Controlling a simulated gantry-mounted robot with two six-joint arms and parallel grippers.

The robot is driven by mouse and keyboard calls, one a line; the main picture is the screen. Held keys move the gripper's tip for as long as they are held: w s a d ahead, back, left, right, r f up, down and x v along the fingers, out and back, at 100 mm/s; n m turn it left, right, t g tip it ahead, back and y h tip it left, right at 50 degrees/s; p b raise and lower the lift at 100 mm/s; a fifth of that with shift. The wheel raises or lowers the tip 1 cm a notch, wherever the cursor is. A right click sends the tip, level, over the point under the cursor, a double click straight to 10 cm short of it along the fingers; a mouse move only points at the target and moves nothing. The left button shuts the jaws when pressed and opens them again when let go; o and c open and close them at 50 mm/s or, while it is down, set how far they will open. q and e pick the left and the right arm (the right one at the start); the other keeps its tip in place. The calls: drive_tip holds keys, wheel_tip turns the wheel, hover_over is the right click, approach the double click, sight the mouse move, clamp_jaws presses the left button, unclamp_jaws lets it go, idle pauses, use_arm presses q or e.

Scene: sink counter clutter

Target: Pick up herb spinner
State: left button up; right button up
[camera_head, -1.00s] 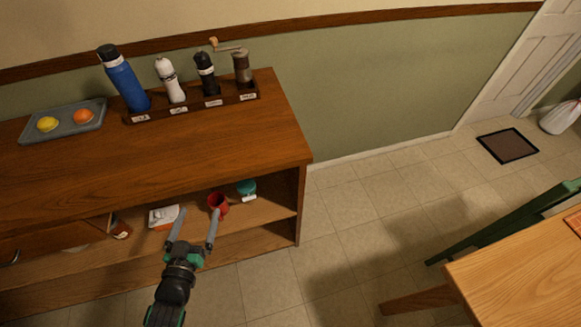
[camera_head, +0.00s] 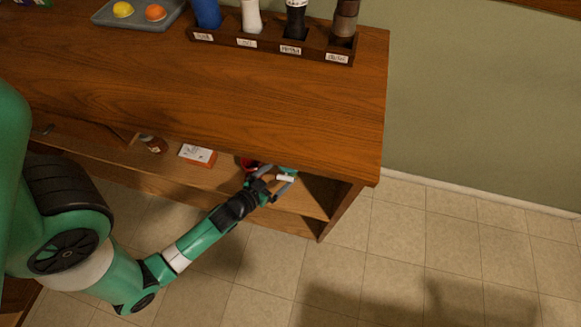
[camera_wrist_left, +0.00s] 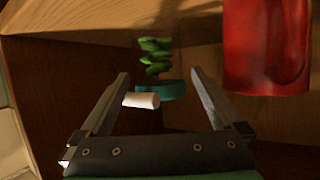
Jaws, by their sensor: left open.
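The herb spinner looks like a teal body (camera_wrist_left: 178,90) with a white handle-like piece (camera_wrist_left: 142,100) and green leaf shapes (camera_wrist_left: 155,55) in the left wrist view. In the head view the teal part (camera_head: 289,170) shows at the shelf's right end, partly hidden by my gripper. My left gripper (camera_wrist_left: 161,74) is open, its two fingers on either side of the white and teal parts. I cannot tell whether they touch it. In the head view my left gripper (camera_head: 278,180) reaches into the lower shelf opening. My right gripper is not in view.
A red cup (camera_wrist_left: 266,50) stands close to the right finger in the left wrist view; it also shows in the head view (camera_head: 248,164). A white and orange box (camera_head: 198,155) and a jar (camera_head: 153,144) sit further left on the shelf. The wooden counter top (camera_head: 240,95) overhangs.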

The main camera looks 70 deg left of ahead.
use_arm(q)
drive_tip(key=shift+w+a+f, duration=0.1)
drive_tip(key=shift+w+f, duration=0.05)
drive_tip(key=shift+f, duration=0.05)
drive_tip(key=b+x, duration=0.2)
drive_tip(key=x, duration=0.3)
drive_tip(key=shift+b, duration=0.3)
drive_tip(key=shift+w, duration=0.2)
drive_tip(key=shift+s, duration=0.1)
